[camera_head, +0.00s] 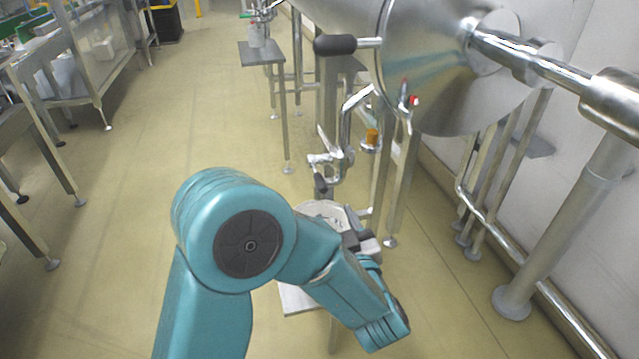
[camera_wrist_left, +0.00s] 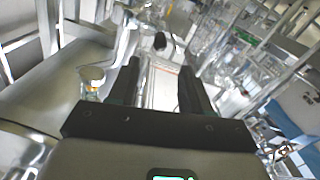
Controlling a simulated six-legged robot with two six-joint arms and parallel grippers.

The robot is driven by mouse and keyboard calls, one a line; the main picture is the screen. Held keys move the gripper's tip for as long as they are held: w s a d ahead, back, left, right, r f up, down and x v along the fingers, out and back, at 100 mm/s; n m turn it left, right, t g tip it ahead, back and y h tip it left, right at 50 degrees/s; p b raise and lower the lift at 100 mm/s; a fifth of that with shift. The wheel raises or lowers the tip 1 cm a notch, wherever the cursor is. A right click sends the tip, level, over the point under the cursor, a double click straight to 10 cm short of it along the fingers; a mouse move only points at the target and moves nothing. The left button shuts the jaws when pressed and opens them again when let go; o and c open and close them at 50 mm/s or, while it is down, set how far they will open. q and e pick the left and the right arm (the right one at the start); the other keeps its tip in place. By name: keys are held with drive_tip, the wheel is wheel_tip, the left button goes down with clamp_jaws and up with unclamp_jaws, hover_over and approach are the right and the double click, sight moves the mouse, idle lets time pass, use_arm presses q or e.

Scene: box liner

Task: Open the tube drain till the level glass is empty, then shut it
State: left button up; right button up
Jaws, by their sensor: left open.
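A bent steel pipe with a small valve fitting (camera_head: 330,163) hangs below the big steel tank (camera_head: 440,70). A dark knob-like end (camera_head: 322,187) sits at its lower end; a dark knob (camera_wrist_left: 164,44) also shows ahead of my fingers in the left wrist view. I cannot make out the level glass or any level in it. My left gripper (camera_head: 356,240) is below the fitting, partly hidden by my teal arm. In the left wrist view its fingers (camera_wrist_left: 158,85) are apart, with a pale container beyond them and nothing clearly held. My right gripper is out of view.
A pale round container (camera_head: 325,209) stands under the fitting, above a small stand (camera_head: 297,299). An amber part (camera_head: 371,138) and steel legs are close by. A black-ended lever (camera_head: 335,45) juts from the tank.

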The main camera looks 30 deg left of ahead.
sight(318, 178)
use_arm(q)
drive_tip(key=b+x, duration=0.1)
drive_tip(key=x, duration=1.3)
clamp_jaws()
